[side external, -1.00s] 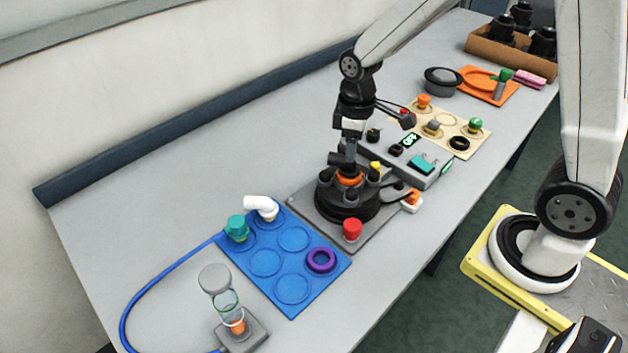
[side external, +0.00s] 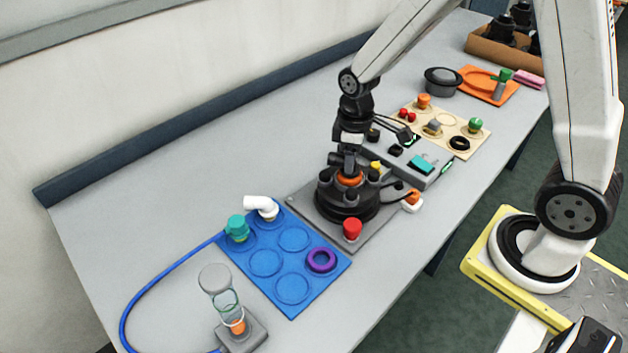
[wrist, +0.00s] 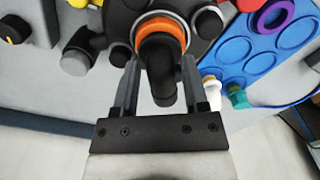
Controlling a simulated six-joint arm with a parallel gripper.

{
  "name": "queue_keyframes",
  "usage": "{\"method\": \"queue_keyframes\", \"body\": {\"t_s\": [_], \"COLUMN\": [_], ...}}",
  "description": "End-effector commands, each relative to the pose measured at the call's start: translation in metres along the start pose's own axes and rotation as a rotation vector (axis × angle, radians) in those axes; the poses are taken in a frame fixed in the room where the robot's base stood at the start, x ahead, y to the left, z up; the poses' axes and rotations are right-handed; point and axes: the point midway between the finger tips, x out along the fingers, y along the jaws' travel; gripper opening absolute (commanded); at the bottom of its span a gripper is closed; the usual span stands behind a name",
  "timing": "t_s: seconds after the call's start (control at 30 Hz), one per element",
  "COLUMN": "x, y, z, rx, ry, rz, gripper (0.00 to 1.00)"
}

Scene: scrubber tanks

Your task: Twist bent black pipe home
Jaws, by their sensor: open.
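The bent black pipe (wrist: 160,72) stands in the orange ring (wrist: 172,24) on top of the round black tank (side external: 338,205). In the wrist view its bent end points toward my gripper. My gripper (wrist: 160,66) is open, with one finger on each side of the pipe; a gap shows on both sides near the bend. In the side view my gripper (side external: 347,158) is right above the orange ring, and it mostly hides the pipe. Whether the pipe is fully seated cannot be told.
A blue tray (side external: 265,263) with a white elbow (side external: 262,206), a teal cap (side external: 237,228) and a purple ring (side external: 321,260) lies left of the tank. A red knob (side external: 352,228) is in front. A grey control box (side external: 425,170) stands right.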

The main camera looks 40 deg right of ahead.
Motion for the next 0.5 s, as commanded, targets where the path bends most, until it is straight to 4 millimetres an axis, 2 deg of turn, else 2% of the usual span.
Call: {"method": "queue_keyframes", "body": {"t_s": [0.03,0.1,0.2,0.5], "x": [0.0000,-0.0001,-0.0001,-0.0003], "y": [0.0000,0.0000,0.0000,0.0001], "z": [0.0000,0.0000,0.0000,-0.0002], "rx": [0.000,0.000,0.000,0.041], "ry": [0.000,0.000,0.000,0.000], "rz": [0.000,0.000,0.000,0.000], "gripper": [0.50,0.28,0.00,0.00]}}
